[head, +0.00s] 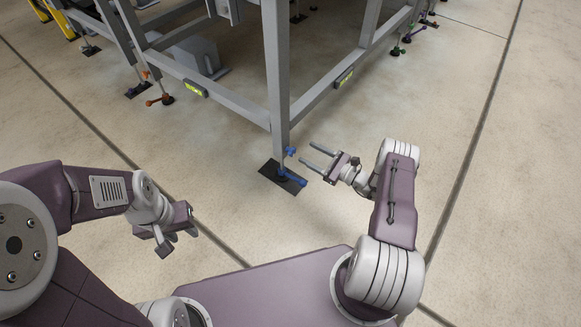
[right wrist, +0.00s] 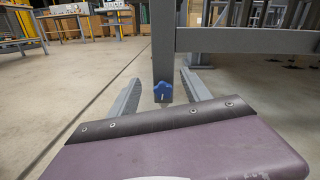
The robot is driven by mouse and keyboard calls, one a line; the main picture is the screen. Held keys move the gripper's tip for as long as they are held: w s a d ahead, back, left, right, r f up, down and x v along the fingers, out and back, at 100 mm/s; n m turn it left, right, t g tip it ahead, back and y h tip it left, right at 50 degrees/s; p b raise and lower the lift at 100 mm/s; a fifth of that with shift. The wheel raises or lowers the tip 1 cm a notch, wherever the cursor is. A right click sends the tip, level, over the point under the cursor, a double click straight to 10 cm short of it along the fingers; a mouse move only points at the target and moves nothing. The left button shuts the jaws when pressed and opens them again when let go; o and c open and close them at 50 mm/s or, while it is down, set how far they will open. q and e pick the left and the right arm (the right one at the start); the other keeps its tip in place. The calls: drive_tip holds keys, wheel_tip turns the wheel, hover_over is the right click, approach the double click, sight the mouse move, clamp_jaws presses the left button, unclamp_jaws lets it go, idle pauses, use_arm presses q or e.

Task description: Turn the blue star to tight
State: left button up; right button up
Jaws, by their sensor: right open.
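The blue star (head: 291,151) is a small knob on the lower end of the grey frame leg (head: 279,100). In the right wrist view the blue star (right wrist: 163,91) shows low on the leg, ahead of and between my finger tips. Below it in the head view is a blue lever-like piece (head: 288,179) over a black foot plate (head: 270,178). My right gripper (head: 316,157) is open and empty, its two fingers pointing left at the star, with a gap between. My left gripper (head: 178,243) hangs away to the lower left, empty, with its fingers apart.
Grey frame rails (head: 225,98) meet at the corner leg above the star. Other legs have orange (head: 160,100) and green (head: 396,51) fittings. Benches (right wrist: 70,18) stand far back. The floor around my right gripper is clear.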

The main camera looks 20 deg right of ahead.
drive_tip(key=m+b, duration=0.1)
drive_tip(key=b, duration=0.1)
approach(294, 153)
use_arm(q)
drive_tip(key=f, duration=0.3)
drive_tip(key=shift+s+f, duration=0.2)
drive_tip(key=shift+f, duration=0.2)
use_arm(e)
drive_tip(key=shift+s+a+r+t+h, duration=0.15)
drive_tip(key=shift+s+a+t+h, duration=0.15)
drive_tip(key=shift+h, duration=0.1)
drive_tip(key=b+x, duration=0.5)
drive_tip(key=x, duration=0.3)
drive_tip(key=shift+w+a, duration=0.3)
drive_tip(key=shift+w, duration=0.1)
use_arm(q)
wheel_tip(294, 153, down, 6)
drive_tip(key=shift+r, duration=0.2)
use_arm(e)
clamp_jaws()
